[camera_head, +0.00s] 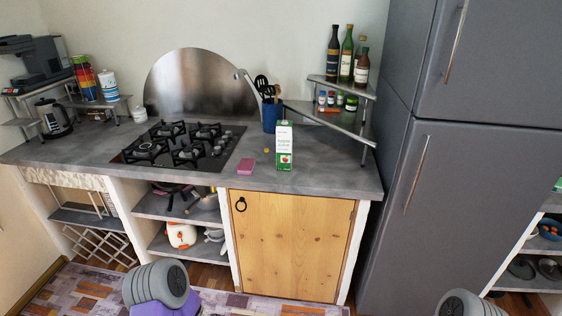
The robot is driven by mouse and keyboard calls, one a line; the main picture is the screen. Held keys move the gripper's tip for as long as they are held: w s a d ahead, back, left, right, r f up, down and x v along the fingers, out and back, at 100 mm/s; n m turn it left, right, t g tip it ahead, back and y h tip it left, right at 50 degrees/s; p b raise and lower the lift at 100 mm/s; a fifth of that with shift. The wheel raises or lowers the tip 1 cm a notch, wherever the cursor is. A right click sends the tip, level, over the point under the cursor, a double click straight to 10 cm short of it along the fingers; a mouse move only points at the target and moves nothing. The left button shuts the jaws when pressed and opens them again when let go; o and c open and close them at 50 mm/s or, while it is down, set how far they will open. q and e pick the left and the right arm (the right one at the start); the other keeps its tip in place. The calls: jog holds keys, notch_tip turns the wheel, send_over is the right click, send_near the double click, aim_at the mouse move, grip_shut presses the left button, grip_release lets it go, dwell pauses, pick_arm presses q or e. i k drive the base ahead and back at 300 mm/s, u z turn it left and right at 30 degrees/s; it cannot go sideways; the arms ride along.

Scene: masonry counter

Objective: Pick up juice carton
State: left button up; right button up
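A juice carton (284,146), white and green with a red apple picture, stands upright on the grey counter (325,178) near its front edge, right of the gas hob. Nothing covers it in the head view. Parts of my arms show at the bottom left and bottom right of the picture, well below and in front of the counter. Neither of my grippers is in view.
A pink sponge (246,165) lies left of the carton. A blue utensil holder (271,115) stands behind it. A corner shelf (335,120) with bottles and jars is behind right. The gas hob (180,145) is left; a tall grey fridge (440,200) is right.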

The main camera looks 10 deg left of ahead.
aim_at(283, 128)
jog(key=z, duration=0.1)
jog(key=k, duration=0.5)
jog(key=u, duration=1.25)
jog(key=i, duration=1.8)
jog(key=z, duration=0.6)
